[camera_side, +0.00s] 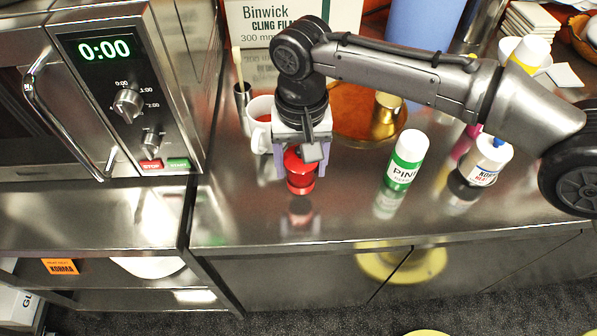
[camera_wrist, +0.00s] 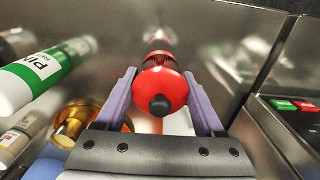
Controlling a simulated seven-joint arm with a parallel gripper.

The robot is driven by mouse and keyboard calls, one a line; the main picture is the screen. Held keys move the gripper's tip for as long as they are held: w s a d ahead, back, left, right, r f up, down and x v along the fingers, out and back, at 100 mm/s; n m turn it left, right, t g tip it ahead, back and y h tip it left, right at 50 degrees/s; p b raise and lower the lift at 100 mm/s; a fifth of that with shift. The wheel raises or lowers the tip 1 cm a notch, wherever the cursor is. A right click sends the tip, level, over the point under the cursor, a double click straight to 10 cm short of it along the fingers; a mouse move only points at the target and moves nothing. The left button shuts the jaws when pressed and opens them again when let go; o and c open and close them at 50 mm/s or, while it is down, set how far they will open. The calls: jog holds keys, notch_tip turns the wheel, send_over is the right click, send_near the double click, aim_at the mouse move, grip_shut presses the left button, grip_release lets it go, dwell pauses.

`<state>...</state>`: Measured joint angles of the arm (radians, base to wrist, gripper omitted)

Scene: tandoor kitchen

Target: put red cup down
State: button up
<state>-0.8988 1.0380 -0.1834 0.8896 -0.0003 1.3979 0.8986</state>
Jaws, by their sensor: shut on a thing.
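My gripper (camera_side: 299,166) has its two purple fingers on either side of a glossy red rounded thing (camera_side: 301,181) with a black knob, and is shut on it. It looks more like a lidded shaker or small bottle than an open cup. In the wrist view, the red thing (camera_wrist: 171,82) sits between the fingertips (camera_wrist: 160,88), with its black knob towards the camera. It is low over the steel counter (camera_side: 345,215), with its reflection just below. I cannot tell whether its base touches the counter.
A white mug (camera_side: 258,135) stands close behind my gripper. A copper tray (camera_side: 350,112) with a brass pot (camera_side: 385,118) is behind to the right. A green-and-white bottle (camera_side: 406,160) stands at right, a microwave (camera_side: 130,95) at left. The counter's front is clear.

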aim_at(298, 177)
jog(key=shift+w+a+f, duration=0.2)
jog(key=shift+a+f, duration=0.05)
jog(key=shift+f, duration=1.55)
jog(key=shift+f, duration=0.15)
jog(key=o, duration=1.6)
notch_tip(298, 177, up, 11)
jog(key=shift+r, duration=0.5)
jog(key=shift+d+r, duration=0.1)
